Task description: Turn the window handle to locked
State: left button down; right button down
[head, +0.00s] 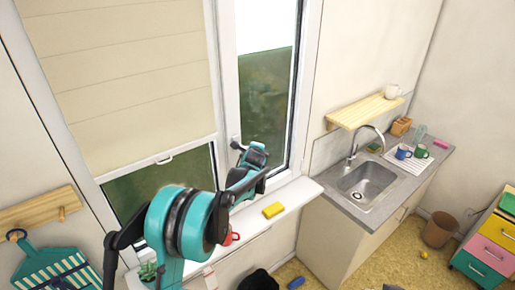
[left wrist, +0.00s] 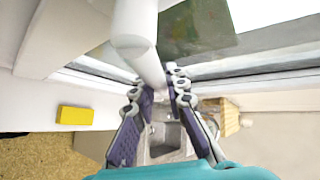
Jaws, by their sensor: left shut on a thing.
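The white window handle (head: 236,142) is on the frame at the middle of the window, mostly hidden behind my left gripper in the head view. In the left wrist view the handle (left wrist: 135,40) is a white rounded bar coming down from the top, its lower end between the fingertips. My left gripper (left wrist: 160,84) is shut on the handle, its two dark purple pads on either side of it. In the head view the left gripper (head: 252,160) is up against the window frame above the sill. My right gripper does not show.
The white sill (head: 295,194) runs below, with a yellow block (head: 273,210), a red mug (head: 232,238) and a small plant (head: 148,270). A sink counter (head: 366,184) and wooden shelf (head: 365,110) stand to the right.

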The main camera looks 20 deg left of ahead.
pick_arm(q)
jog(key=s+a+f+m+g+y+b, duration=0.3)
jog(key=s+a+f+m+g+y, duration=0.1)
jog(key=g, duration=0.4)
jog(key=shift+s+a+f+m+y+b, duration=0.2)
jog(key=shift+s+a+m+y+b, duration=0.1)
jog(key=shift+s+m+y, duration=0.5)
jog(key=shift+s, duration=0.15)
jog(key=c, duration=1.5)
grip_release()
jog(key=v, duration=1.2)
jog(key=shift+r, duration=0.15)
jog(key=shift+a, duration=0.1)
